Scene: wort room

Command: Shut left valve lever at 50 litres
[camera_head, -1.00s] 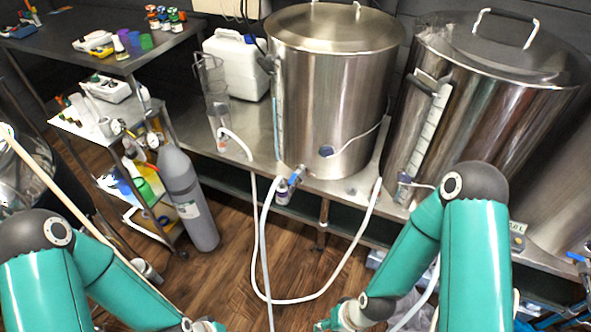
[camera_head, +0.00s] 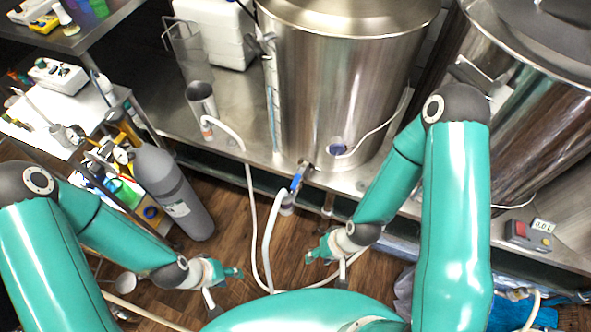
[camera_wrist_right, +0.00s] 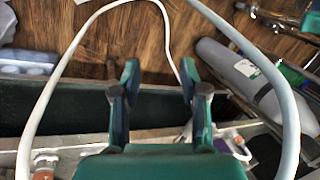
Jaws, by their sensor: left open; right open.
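The left steel tank (camera_head: 335,95) stands on the metal bench. Its outlet valve has a blue lever (camera_head: 298,177), tilted downward, with a white hose fitting below. My left gripper (camera_head: 226,284) is open and empty, below and left of the lever. My right gripper (camera_head: 325,266) is open and empty, below and slightly right of the lever, apart from it. In the right wrist view its two fingers (camera_wrist_right: 160,82) stand apart with nothing between them. A small display sign (camera_head: 543,226) at the right appears to read 0.0 L.
A white hose (camera_head: 250,205) loops down in front of the bench near both grippers. A grey gas cylinder (camera_head: 172,190) stands left of the valve. A control box (camera_head: 527,237) with red and yellow buttons sits by the second tank (camera_head: 540,120).

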